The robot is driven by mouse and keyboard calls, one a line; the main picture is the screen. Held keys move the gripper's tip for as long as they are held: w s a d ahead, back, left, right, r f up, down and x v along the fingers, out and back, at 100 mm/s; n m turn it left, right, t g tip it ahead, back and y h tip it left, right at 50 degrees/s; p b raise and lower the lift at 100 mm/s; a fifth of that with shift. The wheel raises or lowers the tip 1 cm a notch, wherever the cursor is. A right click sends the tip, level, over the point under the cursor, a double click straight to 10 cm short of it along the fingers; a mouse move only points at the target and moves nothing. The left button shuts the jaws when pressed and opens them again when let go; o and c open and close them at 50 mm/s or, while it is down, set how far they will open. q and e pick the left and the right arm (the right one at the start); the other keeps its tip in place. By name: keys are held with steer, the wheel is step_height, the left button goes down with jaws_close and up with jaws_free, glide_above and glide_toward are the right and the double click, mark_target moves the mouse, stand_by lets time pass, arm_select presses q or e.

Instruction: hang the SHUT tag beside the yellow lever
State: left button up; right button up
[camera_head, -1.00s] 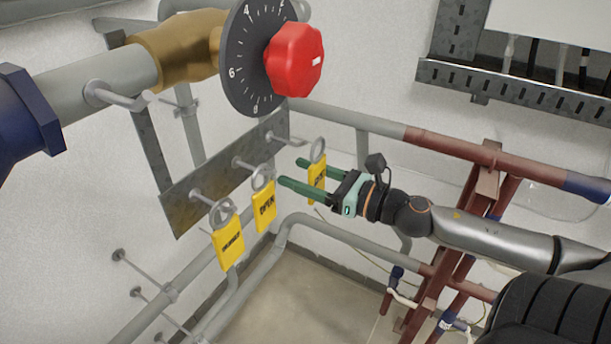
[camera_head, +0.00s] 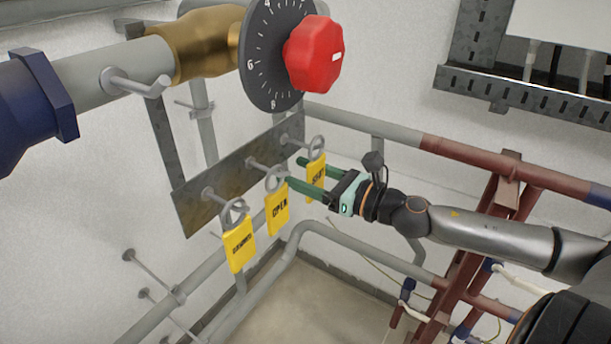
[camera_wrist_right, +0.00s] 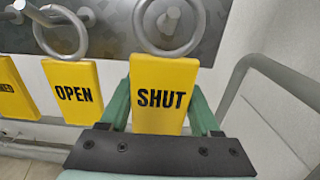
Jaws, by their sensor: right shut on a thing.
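The yellow SHUT tag (camera_head: 315,172) is at the far right of a row of tags, and its black lettering reads clearly in the right wrist view (camera_wrist_right: 160,97). My right gripper (camera_head: 296,171) is shut on the tag, with one green finger on each side of it (camera_wrist_right: 159,103). The tag's grey ring (camera_wrist_right: 169,48) is above it, and a peg end shows inside the ring. I cannot tell whether the ring rests on that peg. No yellow lever is in view. My left gripper is not in view.
A yellow OPEN tag (camera_head: 277,210) and another yellow tag (camera_head: 239,247) hang from pegs on the metal plate (camera_head: 205,200). Above are a red knob (camera_head: 315,55) with a black dial, a brass valve (camera_head: 200,45) and a bare hook (camera_head: 140,88) on the pipe.

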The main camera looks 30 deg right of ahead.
mark_target(318, 177)
steer(key=shift+w+a+b, duration=0.25)
steer(key=shift+w+b, duration=0.2)
steer(key=shift+w, duration=0.2)
steer(key=shift+w, duration=0.3)
steer(key=v, duration=0.3)
steer(key=shift+s+r, duration=0.1)
steer(key=shift+r, duration=0.15)
steer(key=shift+p+v, duration=1.15)
steer(key=shift+p, duration=0.35)
steer(key=shift+p+v, duration=0.55)
steer(key=shift+v, duration=0.75)
